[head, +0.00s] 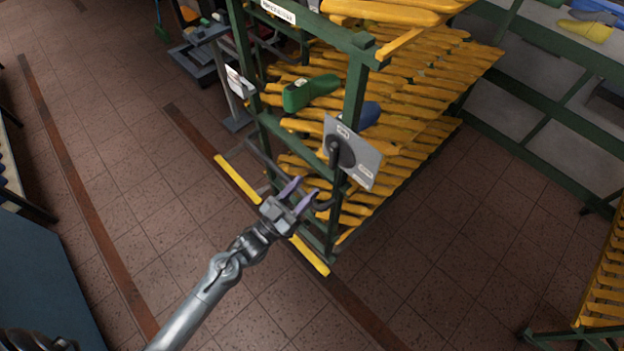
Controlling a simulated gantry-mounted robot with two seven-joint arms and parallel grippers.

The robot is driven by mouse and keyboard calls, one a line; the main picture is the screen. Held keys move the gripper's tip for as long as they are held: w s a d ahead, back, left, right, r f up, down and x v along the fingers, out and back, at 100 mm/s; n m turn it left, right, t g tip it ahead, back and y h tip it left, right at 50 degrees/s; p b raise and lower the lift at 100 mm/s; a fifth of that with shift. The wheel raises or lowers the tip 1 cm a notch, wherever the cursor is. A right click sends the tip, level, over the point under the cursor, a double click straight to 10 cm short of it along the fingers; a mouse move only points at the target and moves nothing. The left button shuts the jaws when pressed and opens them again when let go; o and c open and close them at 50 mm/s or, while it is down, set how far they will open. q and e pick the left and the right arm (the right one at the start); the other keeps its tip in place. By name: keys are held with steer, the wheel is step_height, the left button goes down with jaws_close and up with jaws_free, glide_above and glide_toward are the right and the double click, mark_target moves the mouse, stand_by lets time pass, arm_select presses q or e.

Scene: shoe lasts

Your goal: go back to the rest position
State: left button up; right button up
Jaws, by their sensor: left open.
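My left gripper (299,194) is open, with its two purple-grey fingers apart and nothing between them. It is in front of the green rack (354,95), near the rack's lower front end. A green shoe last (310,92) lies on the rack's yellow slats, above and beyond the gripper. A blue shoe last (369,114) lies to its right, partly hidden by the rack's post. My right gripper is not in view.
A grey plate (353,152) is fixed to the rack's front, close to the gripper. Yellow strips (238,180) lie along the rack's foot. The tiled floor (150,190) to the left is clear. A shelf holds a yellow last (585,31) at the upper right.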

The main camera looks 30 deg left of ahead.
arm_select(q)
steer(key=shift+s+a+f, duration=0.1)
steer(key=shift+s+f, duration=0.05)
steer(key=shift+s, duration=0.25)
steer(key=s+a+f+n+g+y, duration=0.1)
steer(key=s+f+g+y, duration=0.3)
steer(key=s+g, duration=0.6)
steer(key=s+f+n+g+y, duration=0.1)
steer(key=s+f+g+y, duration=0.2)
steer(key=s+g, duration=0.65)
step_height(320, 180, up, 20)
steer(key=s+t+p, duration=0.1)
steer(key=t+p, duration=0.1)
steer(key=p, duration=1.8)
steer(key=shift+s+a, duration=0.15)
